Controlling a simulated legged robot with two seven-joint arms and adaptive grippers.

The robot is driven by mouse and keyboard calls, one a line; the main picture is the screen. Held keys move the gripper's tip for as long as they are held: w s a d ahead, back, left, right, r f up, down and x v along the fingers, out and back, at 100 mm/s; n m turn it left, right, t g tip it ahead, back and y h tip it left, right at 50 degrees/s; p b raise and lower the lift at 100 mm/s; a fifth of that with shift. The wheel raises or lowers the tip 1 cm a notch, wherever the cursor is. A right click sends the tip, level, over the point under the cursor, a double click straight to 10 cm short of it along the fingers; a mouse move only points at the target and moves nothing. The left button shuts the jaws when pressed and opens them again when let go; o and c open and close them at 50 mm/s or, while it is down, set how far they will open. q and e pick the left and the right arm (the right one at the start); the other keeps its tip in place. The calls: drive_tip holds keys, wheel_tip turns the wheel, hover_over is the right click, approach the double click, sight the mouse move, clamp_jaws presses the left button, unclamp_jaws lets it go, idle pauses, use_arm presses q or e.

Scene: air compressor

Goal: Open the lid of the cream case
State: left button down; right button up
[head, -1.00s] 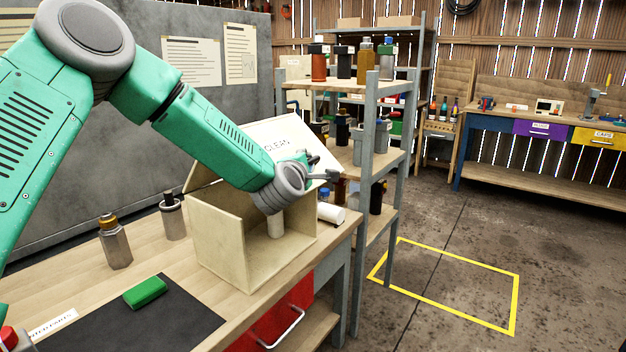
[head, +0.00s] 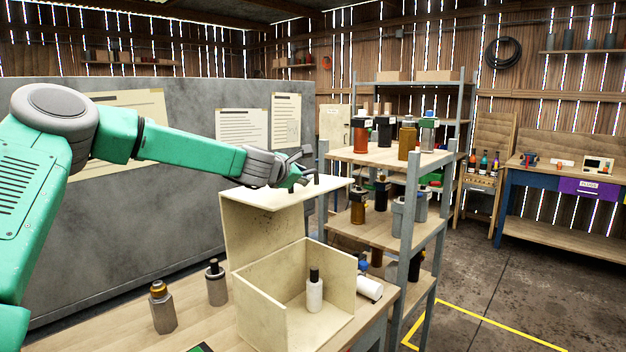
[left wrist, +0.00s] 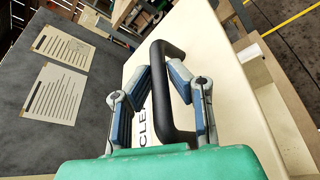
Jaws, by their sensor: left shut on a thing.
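The cream case (head: 276,320) stands on the bench with its top open, and a white bottle with a black cap (head: 314,292) stands inside. A tall cream panel (head: 248,232) rises at its back left. The cream lid (head: 325,187) is well above the box, roughly level in the head view. My left gripper (head: 300,178) is at the lid's top. In the left wrist view its fingers (left wrist: 164,80) close on the black handle (left wrist: 178,115) on the lid, which partly hides the lettering. My right gripper is not in view.
A grey bottle with an orange-brown cap (head: 163,310) and a grey bottle with a dark cap (head: 216,285) stand left of the case. A white bottle (head: 369,288) lies at its right. A shelf with several bottles (head: 400,195) is close behind on the right.

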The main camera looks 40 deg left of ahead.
use_arm(q)
drive_tip(key=shift+a+r, duration=0.1)
drive_tip(key=shift+a, duration=0.6)
drive_tip(key=c, duration=1.7)
unclamp_jaws()
drive_tip(key=shift+o, duration=0.8)
drive_tip(key=shift+w+a, duration=0.1)
drive_tip(key=shift+a, duration=0.1)
